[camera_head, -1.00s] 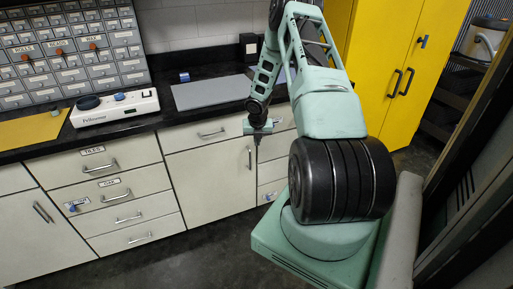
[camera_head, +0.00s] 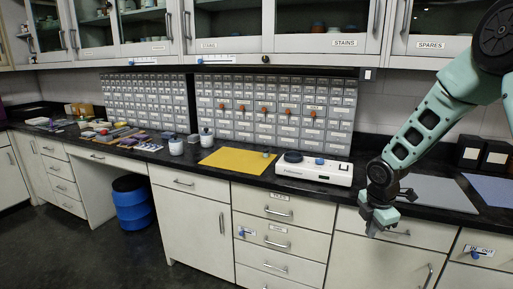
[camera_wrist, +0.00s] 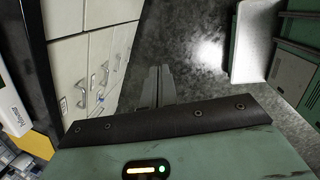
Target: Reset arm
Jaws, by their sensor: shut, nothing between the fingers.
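My arm comes in from the right side of the head view. My gripper (camera_head: 372,233) hangs pointing down in front of the counter's edge, by the cabinet right of the drawers. In the wrist view its two fingers (camera_wrist: 158,84) lie together, shut and empty, above the dark floor. No object is held.
The black counter (camera_head: 262,177) carries a white device (camera_head: 314,172), a yellow mat (camera_head: 237,160), two white jars and a grey mat (camera_head: 440,192) close behind my gripper. Wall cabinets hang above. A blue barrel (camera_head: 132,205) stands under the left counter. The floor in front is open.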

